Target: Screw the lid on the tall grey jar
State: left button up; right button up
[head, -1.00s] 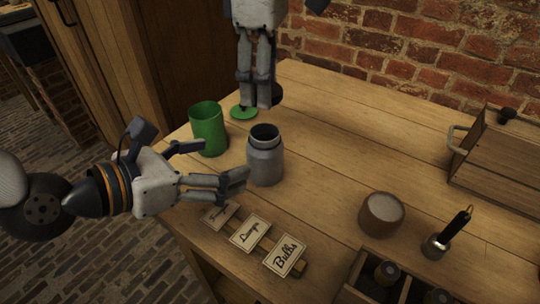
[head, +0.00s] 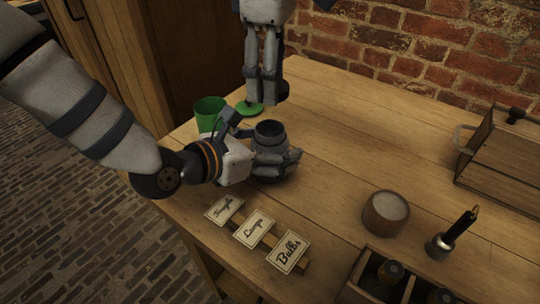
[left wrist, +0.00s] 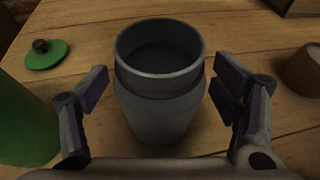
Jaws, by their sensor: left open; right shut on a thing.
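The tall grey jar (head: 270,133) stands upright and open-topped on the table; it also shows in the left wrist view (left wrist: 158,100). My left gripper (head: 280,158) is open around it, one finger on each side; the left wrist view (left wrist: 160,92) shows gaps between fingers and jar. My right gripper (head: 264,98) hangs pointing down above the table, behind the jar. It is shut on a dark round piece (head: 283,92), which looks like the grey jar's lid and is mostly hidden behind the fingers.
A green jar (head: 209,112) stands left of the grey jar, with a green lid (left wrist: 47,54) lying behind it. Label cards (head: 254,229) lie in front. A round pot (head: 386,212), a dark-handled tool (head: 455,236) and a wooden box (head: 505,155) stand to the right.

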pick_arm(q)
jog(key=shift+c, duration=0.5)
jog(key=c, duration=1.7)
pick_arm(e)
jog(key=shift+f, duration=2.5)
jog(key=shift+f, duration=0.9)
jog(key=shift+f, duration=0.55)
